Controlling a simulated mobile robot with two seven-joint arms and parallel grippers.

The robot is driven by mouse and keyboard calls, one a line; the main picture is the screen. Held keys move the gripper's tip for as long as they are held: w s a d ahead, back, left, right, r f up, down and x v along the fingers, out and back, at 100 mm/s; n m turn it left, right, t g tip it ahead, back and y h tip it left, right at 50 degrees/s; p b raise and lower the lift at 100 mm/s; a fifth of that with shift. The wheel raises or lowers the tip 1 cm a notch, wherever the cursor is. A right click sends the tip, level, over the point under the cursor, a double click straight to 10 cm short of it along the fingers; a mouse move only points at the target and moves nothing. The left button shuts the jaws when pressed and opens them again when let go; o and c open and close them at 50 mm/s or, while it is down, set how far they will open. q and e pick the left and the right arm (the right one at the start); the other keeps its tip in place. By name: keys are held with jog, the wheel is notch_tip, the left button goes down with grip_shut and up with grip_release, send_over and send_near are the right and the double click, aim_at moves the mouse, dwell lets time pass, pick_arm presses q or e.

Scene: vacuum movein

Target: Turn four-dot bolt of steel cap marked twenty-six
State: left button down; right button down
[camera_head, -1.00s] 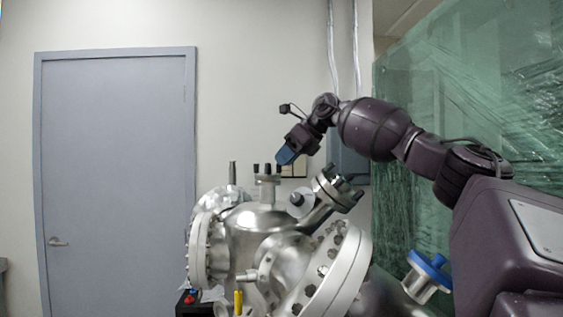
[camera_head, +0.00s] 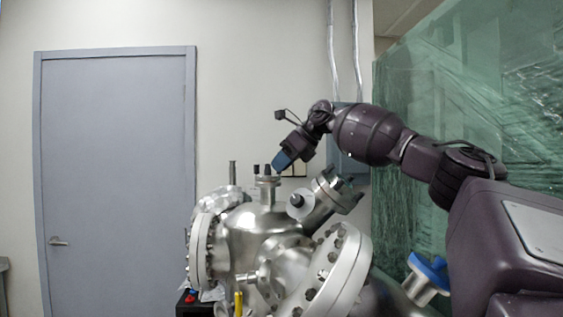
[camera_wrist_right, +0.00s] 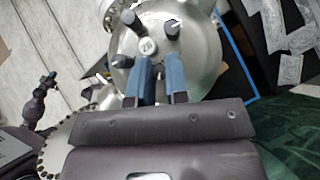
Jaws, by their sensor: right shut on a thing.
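The steel cap (camera_head: 267,179) sits on top of the upright port of the metal chamber, with dark bolts (camera_head: 256,168) standing on it. I cannot make out dots on any bolt. My right gripper (camera_head: 277,165) is down at the right side of the cap. Its blue fingers (camera_wrist_right: 161,64) are shut on a bolt at the cap's near edge, which they mostly hide. My left gripper is not in view.
The chamber (camera_head: 260,230) has a slanted capped port (camera_head: 333,190) just right of the gripper and large bolted flanges (camera_head: 335,275) lower down. A blue-rimmed fitting (camera_head: 430,270) stands at lower right.

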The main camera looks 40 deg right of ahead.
jog(key=shift+w+n+y+p, duration=0.1)
jog(key=shift+n+y+p, duration=0.3)
jog(key=shift+n+p, duration=0.15)
jog(key=shift+n+g+y, duration=0.3)
jog(key=shift+n+g, duration=0.2)
jog(key=shift+n, duration=0.05)
jog(key=c, duration=1.4)
grip_release()
jog(key=v, duration=1.1)
